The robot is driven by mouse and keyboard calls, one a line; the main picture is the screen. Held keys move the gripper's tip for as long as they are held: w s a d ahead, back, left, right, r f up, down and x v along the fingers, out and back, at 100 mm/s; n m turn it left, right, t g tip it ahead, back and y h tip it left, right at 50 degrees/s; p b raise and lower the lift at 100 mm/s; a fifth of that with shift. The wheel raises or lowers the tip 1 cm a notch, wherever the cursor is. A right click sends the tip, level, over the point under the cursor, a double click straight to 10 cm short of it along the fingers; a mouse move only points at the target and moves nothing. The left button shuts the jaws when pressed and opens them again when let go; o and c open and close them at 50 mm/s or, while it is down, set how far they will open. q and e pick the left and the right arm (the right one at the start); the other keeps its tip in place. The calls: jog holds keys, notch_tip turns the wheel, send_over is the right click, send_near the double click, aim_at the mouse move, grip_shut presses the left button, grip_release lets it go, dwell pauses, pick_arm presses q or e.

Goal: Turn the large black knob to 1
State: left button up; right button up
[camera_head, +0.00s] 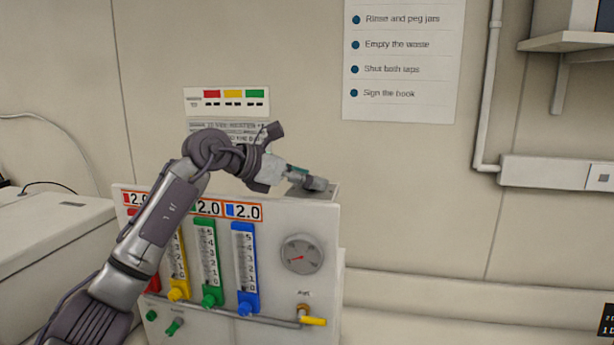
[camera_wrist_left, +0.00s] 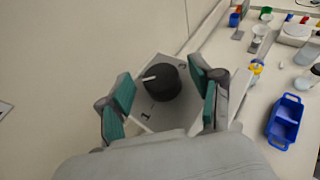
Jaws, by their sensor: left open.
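The large black knob (camera_wrist_left: 163,83) shows in the left wrist view, standing on a light grey plate (camera_wrist_left: 178,117). Its white pointer line points to the left of that picture. A printed mark that looks like a 1 (camera_wrist_left: 146,115) is on the plate at the knob's lower left. My left gripper (camera_wrist_left: 161,82) is open, with one teal-padded finger on each side of the knob. Whether the pads touch it I cannot tell. In the head view my left gripper (camera_head: 306,181) is over the top of the white gas panel (camera_head: 275,225) and hides the knob. My right gripper is not in view.
The panel front carries yellow, green and blue flow tubes (camera_head: 246,268), 2.0 displays, a round gauge (camera_head: 301,254) and a yellow-handled tap (camera_head: 313,321). The wall stands close behind. In the wrist view a blue tray (camera_wrist_left: 271,131) and several vessels stand on the bench at right.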

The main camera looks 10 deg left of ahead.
pick_arm(q)
jog(key=c, duration=1.1)
jog(key=shift+c, duration=0.2)
jog(key=shift+s+f+n+t+y+b, duration=0.15)
jog(key=shift+n+t+y+b, duration=0.5)
jog(key=shift+b, duration=0.4)
jog(key=n+t+y+b, duration=0.1)
jog(key=n+y+b, duration=0.2)
jog(key=y+b, duration=0.1)
jog(key=n+t+y+b, duration=0.1)
jog(key=n+y+b, duration=0.1)
jog(key=b, duration=0.1)
jog(key=shift+s+d+n+t, duration=0.1)
jog(key=shift+d+n+t, duration=0.25)
jog(key=shift+n+y+b, duration=0.95)
jog(key=shift+n+y, duration=0.15)
jog(key=shift+y, duration=0.15)
